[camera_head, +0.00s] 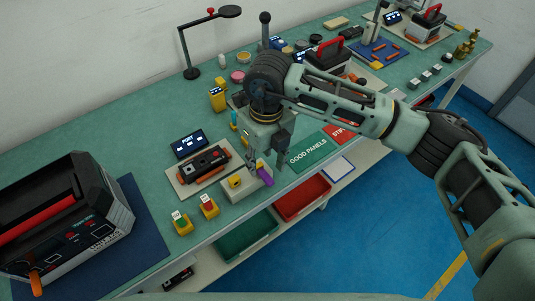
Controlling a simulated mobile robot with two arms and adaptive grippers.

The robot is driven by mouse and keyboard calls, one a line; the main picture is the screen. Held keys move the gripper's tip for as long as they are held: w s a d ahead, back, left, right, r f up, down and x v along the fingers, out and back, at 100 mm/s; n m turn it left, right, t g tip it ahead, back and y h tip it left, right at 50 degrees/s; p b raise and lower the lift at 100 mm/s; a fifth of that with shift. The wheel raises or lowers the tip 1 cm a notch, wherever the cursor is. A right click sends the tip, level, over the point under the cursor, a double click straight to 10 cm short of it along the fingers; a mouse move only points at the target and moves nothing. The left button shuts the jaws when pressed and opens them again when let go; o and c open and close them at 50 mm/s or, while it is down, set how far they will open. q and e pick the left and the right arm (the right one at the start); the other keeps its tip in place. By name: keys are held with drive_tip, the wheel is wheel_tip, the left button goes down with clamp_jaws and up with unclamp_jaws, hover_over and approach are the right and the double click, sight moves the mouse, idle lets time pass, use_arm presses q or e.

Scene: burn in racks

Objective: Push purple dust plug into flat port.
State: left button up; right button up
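A purple dust plug (265,176) is at the right end of a small light-grey block (243,191) near the table's front edge. My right gripper (267,157) points down just above and behind the plug. Its fingers look spread apart, one left of the plug and one to its right; I see no firm grip on it. A dark panel unit (203,165) with orange parts lies on a pale board left of the block, before a small display reading PORT (189,143). Its port openings are too small to tell apart. My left gripper is out of view.
A large black-and-grey machine (68,222) stands on a blue mat at left. Green and red button boxes (209,206) sit near the front edge. A green GOOD PANELS mat (311,152) lies to the right. Bins (301,197) are below the tabletop. A lamp (190,55) stands behind.

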sight(267, 177)
drive_tip(key=shift+w+d+h, duration=0.3)
drive_tip(key=shift+d, duration=0.2)
drive_tip(key=shift+f, duration=0.15)
wheel_tip(267, 177, down, 6)
drive_tip(key=shift+r+p, duration=0.1)
drive_tip(key=shift+p, duration=0.9)
drive_tip(key=shift+f, duration=0.75)
drive_tip(key=shift+c, duration=0.5)
clamp_jaws()
drive_tip(key=shift+o, duration=0.5)
unclamp_jaws()
drive_tip(key=shift+r, duration=0.1)
